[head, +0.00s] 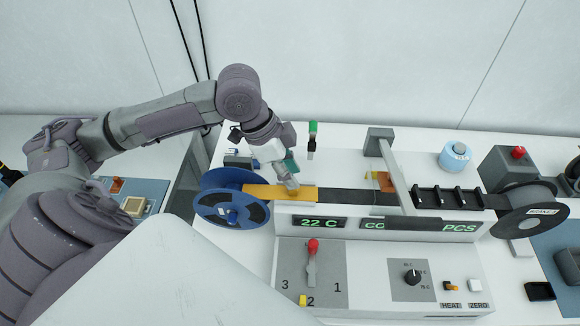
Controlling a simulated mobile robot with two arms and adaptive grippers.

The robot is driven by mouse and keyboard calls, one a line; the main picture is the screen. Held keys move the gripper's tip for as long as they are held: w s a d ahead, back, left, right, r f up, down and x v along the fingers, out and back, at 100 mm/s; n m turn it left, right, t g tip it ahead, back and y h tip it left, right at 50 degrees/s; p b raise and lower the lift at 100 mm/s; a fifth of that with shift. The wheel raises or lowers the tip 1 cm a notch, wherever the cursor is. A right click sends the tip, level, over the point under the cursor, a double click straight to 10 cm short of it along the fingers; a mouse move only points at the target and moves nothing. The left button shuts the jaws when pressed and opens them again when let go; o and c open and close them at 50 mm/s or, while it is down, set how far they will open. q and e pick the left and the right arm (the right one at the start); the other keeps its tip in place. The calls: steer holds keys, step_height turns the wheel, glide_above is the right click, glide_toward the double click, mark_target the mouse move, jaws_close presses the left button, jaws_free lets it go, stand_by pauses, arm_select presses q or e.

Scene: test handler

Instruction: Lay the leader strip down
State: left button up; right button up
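The yellow leader strip (300,194) lies flat along the top of the test handler (350,222). Its left end reaches the blue reel (225,205) and its right end meets the dark tape track (345,197). My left gripper (291,186) points down at the strip, with its fingertips at or just above its upper face. The fingers overlap in this view, so I cannot tell whether they hold the strip. My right gripper does not show.
A dark reel (528,210) stands at the track's right end. A grey post (390,165) rises over the track. A lever with a red knob (313,247) stands on the front panel.

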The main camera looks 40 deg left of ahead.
arm_select(q)
steer(key=shift+o, duration=0.2)
steer(key=o, duration=0.5)
steer(key=shift+o, duration=0.2)
steer(key=shift+r, duration=0.1)
steer(key=shift+a+r, duration=0.15)
steer(key=shift+r, duration=0.15)
steer(key=v, duration=1.1)
steer(key=shift+s, duration=0.15)
